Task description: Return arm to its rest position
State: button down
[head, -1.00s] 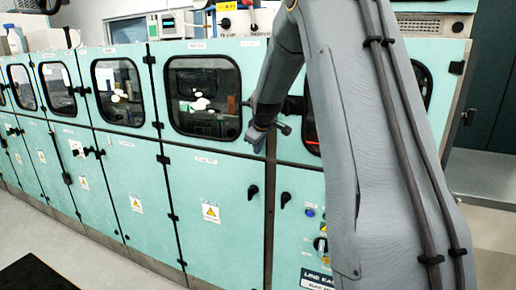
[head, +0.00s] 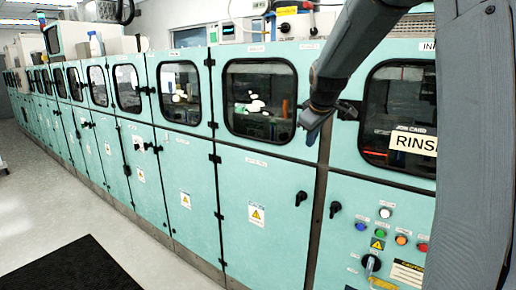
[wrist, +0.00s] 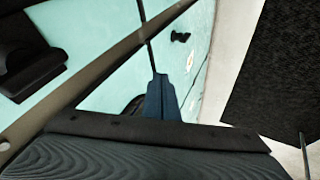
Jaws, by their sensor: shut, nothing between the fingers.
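My gripper (head: 314,124) hangs at the end of my grey arm in the head view, in front of the teal machine (head: 255,175). It is pointed down, near the seam between two cabinet sections and beside a dark window. In the wrist view my gripper (wrist: 161,95) shows as a narrow dark blue shape with its fingers together. Nothing is held in it. My arm covers the right part of the head view and hides some of the machine there.
A control panel (head: 385,235) with coloured buttons and a rotary switch is at the lower right. Black door handles (head: 301,198) stick out from the cabinets. A black mat (head: 75,268) lies on the pale floor (head: 50,190), which is otherwise open at the left.

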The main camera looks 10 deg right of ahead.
jog(key=s+a+f+m+g, duration=0.2)
jog(key=s+a+f, duration=0.3)
jog(key=s, duration=0.5)
jog(key=s+a+f+m+g+y, duration=0.1)
jog(key=s+a+f+m, duration=0.1)
jog(key=s+a+f, duration=0.3)
jog(key=s+a+f+m+g, duration=0.2)
jog(key=s+a+f, duration=0.3)
jog(key=s+f, duration=0.7)
jog(key=s, duration=0.3)
jog(key=shift+g+y+b, duration=0.3)
jog(key=shift+y+b, duration=0.05)
jog(key=shift+y, duration=0.05)
jog(key=shift+a, duration=0.1)
